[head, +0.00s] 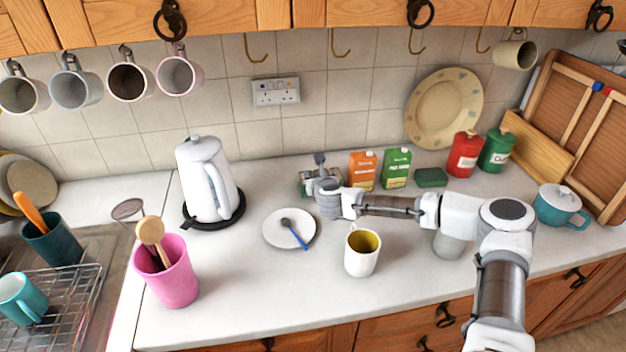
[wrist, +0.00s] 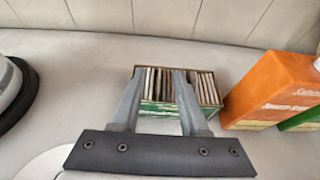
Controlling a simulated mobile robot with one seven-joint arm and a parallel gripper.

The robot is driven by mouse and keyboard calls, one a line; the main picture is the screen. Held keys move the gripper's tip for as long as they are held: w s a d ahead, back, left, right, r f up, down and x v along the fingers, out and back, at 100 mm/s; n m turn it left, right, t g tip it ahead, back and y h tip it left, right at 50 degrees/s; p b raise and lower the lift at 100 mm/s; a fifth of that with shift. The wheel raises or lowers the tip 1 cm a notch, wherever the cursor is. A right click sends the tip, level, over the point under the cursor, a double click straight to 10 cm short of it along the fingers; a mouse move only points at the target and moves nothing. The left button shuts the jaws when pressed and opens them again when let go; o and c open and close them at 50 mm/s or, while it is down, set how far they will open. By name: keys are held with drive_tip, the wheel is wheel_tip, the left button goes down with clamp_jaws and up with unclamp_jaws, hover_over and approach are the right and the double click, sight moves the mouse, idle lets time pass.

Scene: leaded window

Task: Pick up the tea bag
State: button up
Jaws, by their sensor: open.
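An open green box (wrist: 160,107) holds a row of upright tea bags (wrist: 207,88) in the wrist view. My gripper (wrist: 159,73) is open, its two fingers reaching over the box's near side with some of the tea bags showing between the tips. Whether the fingertips touch any tea bag cannot be told. In the head view the box (head: 305,188) stands on the counter near the back wall, partly hidden by my gripper (head: 318,170). Single tea bags cannot be made out there.
An orange carton (head: 362,170) and a green carton (head: 396,168) stand just right of the box. A white saucer (head: 273,233) with a spoon and a white mug (head: 362,253) stand nearer the front. A white kettle (head: 204,180) is to the left.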

drive_tip(key=shift+w+a+f, duration=0.1)
drive_tip(key=shift+w+f, duration=0.05)
drive_tip(key=shift+w, duration=0.1)
clamp_jaws()
idle(0.3)
